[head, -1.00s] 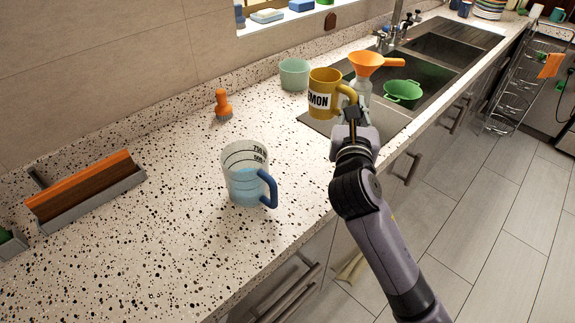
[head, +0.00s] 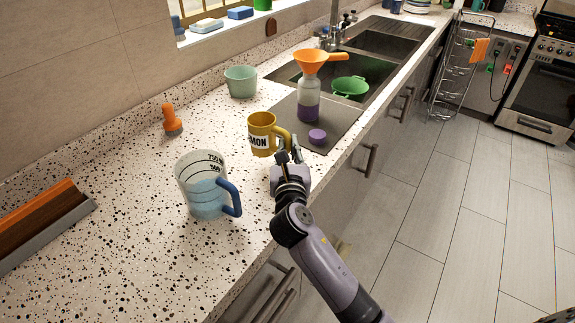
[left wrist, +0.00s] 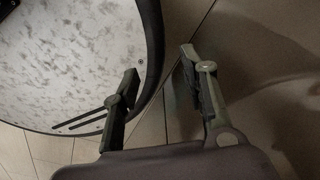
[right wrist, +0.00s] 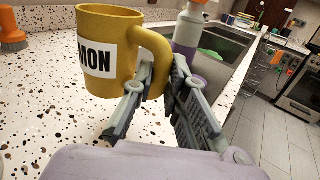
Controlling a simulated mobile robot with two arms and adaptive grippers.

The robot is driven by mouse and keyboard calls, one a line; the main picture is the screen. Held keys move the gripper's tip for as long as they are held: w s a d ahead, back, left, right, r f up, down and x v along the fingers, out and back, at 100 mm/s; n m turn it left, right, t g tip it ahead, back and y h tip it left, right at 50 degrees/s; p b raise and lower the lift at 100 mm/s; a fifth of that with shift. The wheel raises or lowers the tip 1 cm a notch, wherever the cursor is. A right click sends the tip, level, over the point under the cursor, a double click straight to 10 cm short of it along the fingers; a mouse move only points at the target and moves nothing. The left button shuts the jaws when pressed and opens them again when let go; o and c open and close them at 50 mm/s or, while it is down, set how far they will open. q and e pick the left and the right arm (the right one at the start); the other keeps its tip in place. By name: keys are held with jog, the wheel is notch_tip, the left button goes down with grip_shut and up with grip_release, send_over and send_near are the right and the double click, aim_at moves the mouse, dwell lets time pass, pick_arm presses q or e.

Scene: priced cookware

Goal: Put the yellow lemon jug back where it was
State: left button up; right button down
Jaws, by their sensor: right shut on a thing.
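The yellow lemon jug (head: 262,134) is a mug-like jug with a white label, upright near the front of the speckled counter, left of the sink mat. My right gripper (head: 287,158) is shut on its handle, which also shows between the fingers in the right wrist view (right wrist: 157,62). I cannot tell whether the jug's base touches the counter. My left gripper (left wrist: 158,85) is open and empty in the left wrist view, low over the floor, away from the counter.
A measuring jug (head: 203,185) with blue liquid stands to the left. A bottle with purple liquid (head: 308,106) and an orange funnel (head: 311,61) stands on the dark mat with a purple cap (head: 317,136). A green cup (head: 240,81) and orange brush (head: 171,120) are behind.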

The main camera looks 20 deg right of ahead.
jog(key=shift+f+b, duration=0.55)
jog(key=shift+f, duration=1.75)
jog(key=shift+f, duration=0.15)
jog(key=c, duration=1.6)
grip_release()
jog(key=v, duration=0.8)
jog(key=b+v, duration=0.1)
jog(key=v, duration=0.3)
jog(key=shift+r, duration=0.25)
